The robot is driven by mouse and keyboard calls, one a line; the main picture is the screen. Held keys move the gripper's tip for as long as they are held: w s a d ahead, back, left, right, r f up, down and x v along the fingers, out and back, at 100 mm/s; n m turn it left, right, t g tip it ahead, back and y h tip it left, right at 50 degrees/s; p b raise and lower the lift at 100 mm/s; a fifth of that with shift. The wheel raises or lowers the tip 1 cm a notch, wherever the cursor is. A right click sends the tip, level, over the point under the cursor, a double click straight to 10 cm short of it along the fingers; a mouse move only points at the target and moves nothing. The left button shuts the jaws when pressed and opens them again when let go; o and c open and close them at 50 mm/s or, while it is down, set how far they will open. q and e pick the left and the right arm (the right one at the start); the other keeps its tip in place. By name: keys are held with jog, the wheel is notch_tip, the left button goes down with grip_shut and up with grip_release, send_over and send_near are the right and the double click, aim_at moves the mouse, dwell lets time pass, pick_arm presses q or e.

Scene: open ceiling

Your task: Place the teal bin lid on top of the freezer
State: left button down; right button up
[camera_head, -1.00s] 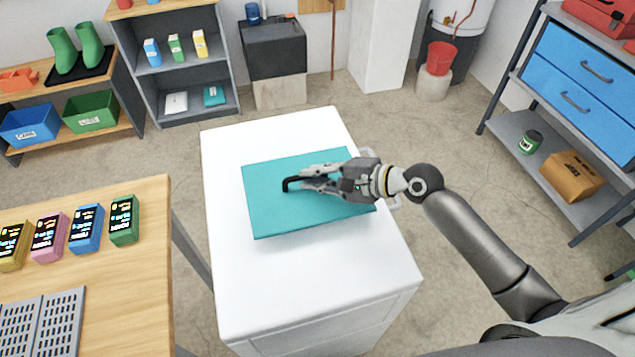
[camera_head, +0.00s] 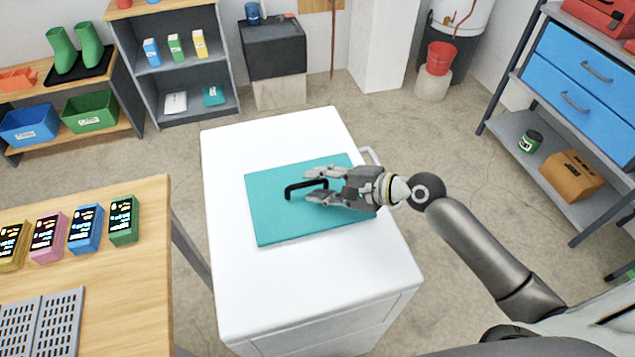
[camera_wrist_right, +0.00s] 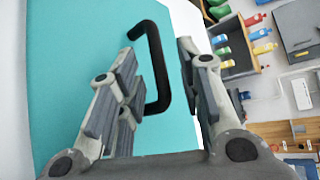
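The teal bin lid (camera_head: 275,215) lies flat on the white top of the freezer (camera_head: 245,290). Its black handle (camera_head: 304,188) faces up. My right gripper (camera_head: 310,186) is open over the lid, with its fingers apart on either side of the handle's near end. In the right wrist view the teal lid (camera_wrist_right: 60,60) fills the left side, and the black handle (camera_wrist_right: 160,70) shows between the spread fingers of the right gripper (camera_wrist_right: 160,75), with gaps beside it. My left gripper is not in view.
A wooden table (camera_head: 120,285) with several small coloured boxes stands at the left. A rack with blue drawers (camera_head: 575,85) stands at the right. White freezer top is bare around the lid.

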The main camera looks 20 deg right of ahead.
jog(key=b+v, duration=0.1)
jog(key=v, duration=0.8)
jog(key=shift+s+d, duration=0.15)
jog(key=shift+v, duration=0.9)
